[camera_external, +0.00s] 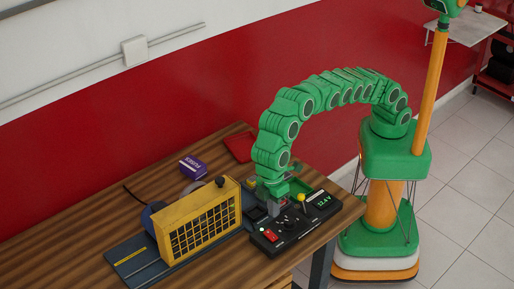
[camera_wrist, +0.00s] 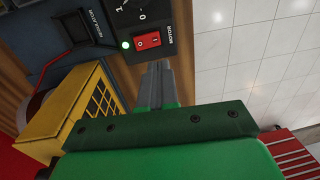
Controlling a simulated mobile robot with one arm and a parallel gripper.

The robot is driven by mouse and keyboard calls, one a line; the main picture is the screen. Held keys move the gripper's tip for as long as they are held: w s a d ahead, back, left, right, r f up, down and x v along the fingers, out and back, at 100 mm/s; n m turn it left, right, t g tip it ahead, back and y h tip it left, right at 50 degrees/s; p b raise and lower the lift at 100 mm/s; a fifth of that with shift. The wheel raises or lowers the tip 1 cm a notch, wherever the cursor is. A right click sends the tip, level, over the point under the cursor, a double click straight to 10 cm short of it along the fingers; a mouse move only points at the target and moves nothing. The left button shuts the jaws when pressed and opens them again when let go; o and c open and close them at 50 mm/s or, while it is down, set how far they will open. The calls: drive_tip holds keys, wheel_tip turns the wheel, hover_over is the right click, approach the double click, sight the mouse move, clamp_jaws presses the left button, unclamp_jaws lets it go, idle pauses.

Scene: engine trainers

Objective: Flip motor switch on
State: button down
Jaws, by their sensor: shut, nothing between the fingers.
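The motor switch (camera_wrist: 148,41) is a red rocker beside the label MOTOR on the black control panel (camera_wrist: 185,45). In the external view the red switch (camera_external: 270,235) is at the panel's near left end. My gripper (camera_wrist: 158,66) is shut and empty. Its fingertips appear just below the switch in the wrist view; I cannot tell whether they touch the panel. In the external view my gripper (camera_external: 273,209) points down over the panel's back left part. I cannot read the switch's position.
A yellow mesh guard (camera_external: 205,222) stands left of the panel on the wooden table (camera_external: 60,250). A yellow-topped lever (camera_external: 302,197) rises from the panel. A purple box (camera_external: 193,167) and a red item (camera_external: 240,147) lie behind. The table's edge is close to the panel.

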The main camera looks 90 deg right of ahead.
drive_tip(key=shift+s+a+r, duration=0.1)
drive_tip(key=shift+r, duration=0.95)
drive_tip(key=shift+s+a+r, duration=0.1)
drive_tip(key=shift+r, duration=0.9)
drive_tip(key=shift+d, duration=0.1)
drive_tip(key=w+d+r+m+h, duration=0.1)
drive_tip(key=w+d+r+m, duration=0.3)
drive_tip(key=d, duration=1)
drive_tip(key=w+d+r, duration=0.3)
drive_tip(key=d+r, duration=0.2)
drive_tip(key=d, duration=0.8)
drive_tip(key=s+d+r+m, duration=0.1)
drive_tip(key=s+d, duration=0.3)
drive_tip(key=d, duration=0.6)
drive_tip(key=s+d+r+m, duration=0.2)
drive_tip(key=s+d, duration=0.2)
drive_tip(key=d, duration=0.6)
drive_tip(key=s+d+f, duration=0.3)
drive_tip(key=s+d, duration=0.3)
drive_tip(key=s, duration=0.3)
drive_tip(key=s+d+f+m, duration=0.1)
drive_tip(key=s+d+f, duration=0.2)
drive_tip(key=s+d, duration=0.3)
drive_tip(key=s+d+f+m+g, duration=0.1)
drive_tip(key=s+d+f, duration=0.2)
drive_tip(key=s, duration=1.1)
drive_tip(key=d, duration=0.3)
drive_tip(key=shift+d+f, duration=0.15)
